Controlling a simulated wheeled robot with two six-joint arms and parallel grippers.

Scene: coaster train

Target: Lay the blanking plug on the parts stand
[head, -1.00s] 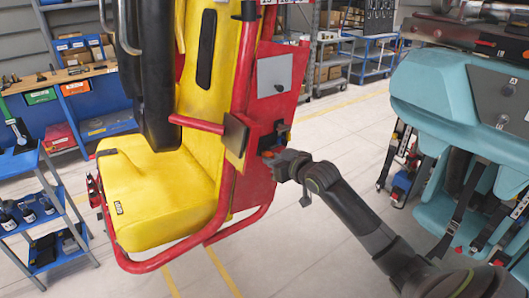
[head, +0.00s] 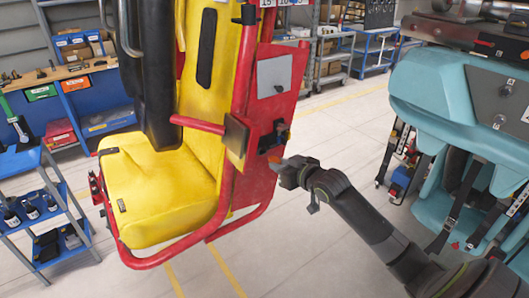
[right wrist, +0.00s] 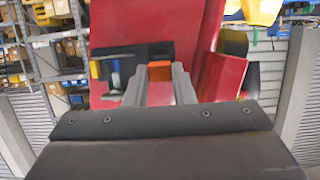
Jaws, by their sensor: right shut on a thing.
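An orange block, which looks like the blanking plug (right wrist: 160,70), sits between the two grey fingers of my right gripper (right wrist: 160,82) in the right wrist view. In the head view my right gripper (head: 279,165) is beside the red side panel (head: 268,95) of the yellow seat, with a bit of orange at its tips. The gripper is shut on the plug. A dark fitting (head: 274,137) on the panel is just above the tips. I cannot tell for sure which thing is the parts stand. My left gripper is not in view.
The yellow seat (head: 155,195) with red tubes is left of my right arm. A blue shelf trolley (head: 50,215) with bottles stands at the far left. A teal seat unit (head: 450,100) is at the right. Clear floor (head: 345,145) lies between the seats.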

